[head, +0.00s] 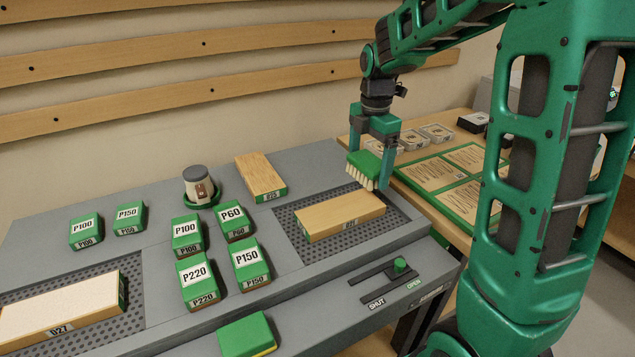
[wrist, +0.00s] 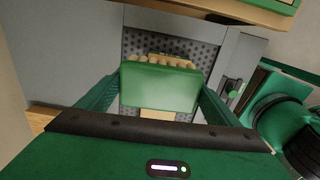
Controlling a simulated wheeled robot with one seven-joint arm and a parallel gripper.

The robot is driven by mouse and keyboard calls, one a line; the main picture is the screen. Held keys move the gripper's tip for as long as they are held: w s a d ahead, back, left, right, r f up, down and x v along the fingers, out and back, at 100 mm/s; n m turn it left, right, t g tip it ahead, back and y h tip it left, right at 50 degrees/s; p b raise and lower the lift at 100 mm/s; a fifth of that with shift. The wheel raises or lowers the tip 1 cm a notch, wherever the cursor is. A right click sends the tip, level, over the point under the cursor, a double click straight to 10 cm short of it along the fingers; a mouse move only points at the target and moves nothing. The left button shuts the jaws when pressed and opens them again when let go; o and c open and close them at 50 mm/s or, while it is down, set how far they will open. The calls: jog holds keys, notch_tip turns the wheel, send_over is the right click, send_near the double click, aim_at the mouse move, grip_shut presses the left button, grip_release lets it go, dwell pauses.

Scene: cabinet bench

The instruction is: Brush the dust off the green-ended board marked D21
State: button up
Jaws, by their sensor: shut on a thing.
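My gripper (head: 372,150) is shut on a green-backed brush (head: 365,164) with pale bristles pointing down. In the wrist view the brush's green back (wrist: 160,88) sits between the two fingers. A pale wooden board (head: 340,214) lies flat on the right perforated panel (head: 288,225); its small front label is too blurred to read surely, perhaps D21. The brush is at the board's far right end, seemingly just above or behind it; I cannot tell whether the bristles touch. No dust is clearly visible on the board. In the wrist view the brush hides much of the board (wrist: 158,115).
Another board (head: 260,173) lies behind, and a dusty-looking one marked 027 (head: 62,307) is at left. Several green sanding blocks (head: 196,280) and a grey-topped jar (head: 198,185) stand between. A green slider knob (head: 400,264) is near OPEN. A green-framed card (head: 440,175) lies right.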

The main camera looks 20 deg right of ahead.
jog(key=shift+r, duration=1)
